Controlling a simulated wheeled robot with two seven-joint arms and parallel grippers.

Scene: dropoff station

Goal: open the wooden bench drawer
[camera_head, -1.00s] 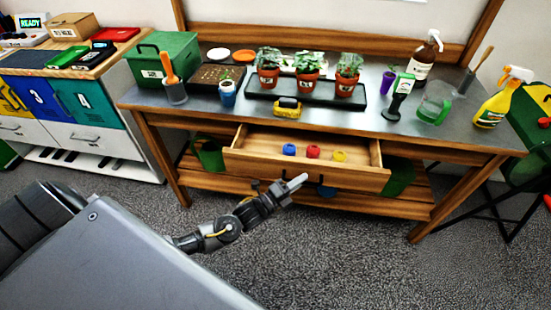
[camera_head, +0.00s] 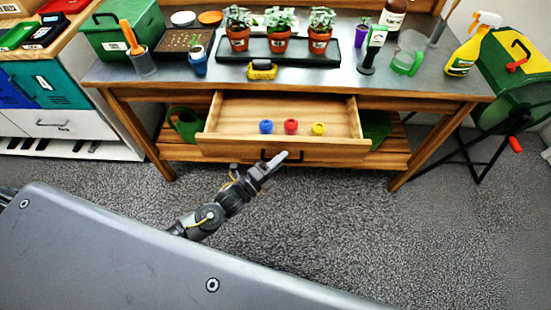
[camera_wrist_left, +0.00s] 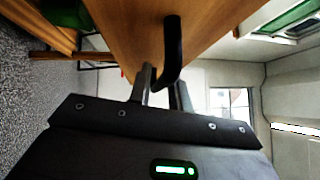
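The wooden bench drawer (camera_head: 215,146) is pulled out from under the bench top, its inside showing. A blue, a red and a yellow item lie in it. Its dark bar handle (camera_head: 298,157) is on the front; in the left wrist view the handle (camera_wrist_left: 173,40) runs down between my fingers. My left gripper (camera_head: 279,160) is at the drawer front. In the left wrist view the fingers of this gripper (camera_wrist_left: 164,92) lie close on both sides of the handle and appear shut on it. The gripper hides part of the handle. My right gripper is not in view.
The bench top (camera_head: 330,77) holds a tray of potted plants (camera_head: 280,58), a green box (camera_head: 122,32) and a spray bottle (camera_head: 464,52). A green watering can (camera_head: 186,124) stands on the lower shelf. The carpet (camera_head: 310,220) before the bench is clear.

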